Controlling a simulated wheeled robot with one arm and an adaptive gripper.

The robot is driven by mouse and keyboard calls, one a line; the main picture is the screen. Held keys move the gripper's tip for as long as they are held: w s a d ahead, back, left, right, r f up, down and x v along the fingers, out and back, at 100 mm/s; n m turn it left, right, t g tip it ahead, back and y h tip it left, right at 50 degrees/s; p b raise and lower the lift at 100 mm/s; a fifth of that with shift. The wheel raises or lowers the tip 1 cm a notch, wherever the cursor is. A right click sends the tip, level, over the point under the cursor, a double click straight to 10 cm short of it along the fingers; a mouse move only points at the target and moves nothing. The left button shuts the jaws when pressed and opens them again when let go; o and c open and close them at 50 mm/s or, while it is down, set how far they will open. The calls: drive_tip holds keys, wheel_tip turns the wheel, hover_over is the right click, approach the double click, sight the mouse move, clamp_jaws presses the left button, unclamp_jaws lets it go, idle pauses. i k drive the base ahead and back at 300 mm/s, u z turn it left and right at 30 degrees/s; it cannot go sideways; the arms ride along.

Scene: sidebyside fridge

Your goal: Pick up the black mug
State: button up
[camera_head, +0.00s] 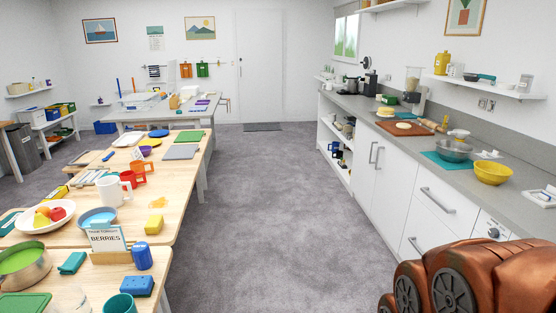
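I cannot make out a thing that is surely the black mug. Small dark items stand at the far end of the right counter, among them a dark pot-like item (352,85) and a dark upright appliance (370,82). They are too small to name with certainty. Dark blue mug-like items (335,149) sit on the open shelves below that counter. A white mug (112,190) and orange mugs (136,172) stand on the left wooden table. A copper-coloured part of my arm fills the bottom right corner. My gripper's fingers do not show.
The wooden table (160,222) on the left is crowded with bowls, blocks and boards. The right counter (520,207) carries a grey bowl (454,150), a yellow bowl (493,172) and a blender (412,85). The grey carpet aisle (270,200) between them is clear to the back door (259,70).

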sight(339, 154)
drive_tip(key=u, duration=0.05)
drive_tip(key=i, duration=3.5)
drive_tip(key=z, duration=0.45)
drive_tip(key=i, duration=1.85)
drive_tip(key=z, duration=0.5)
drive_tip(key=i, duration=0.75)
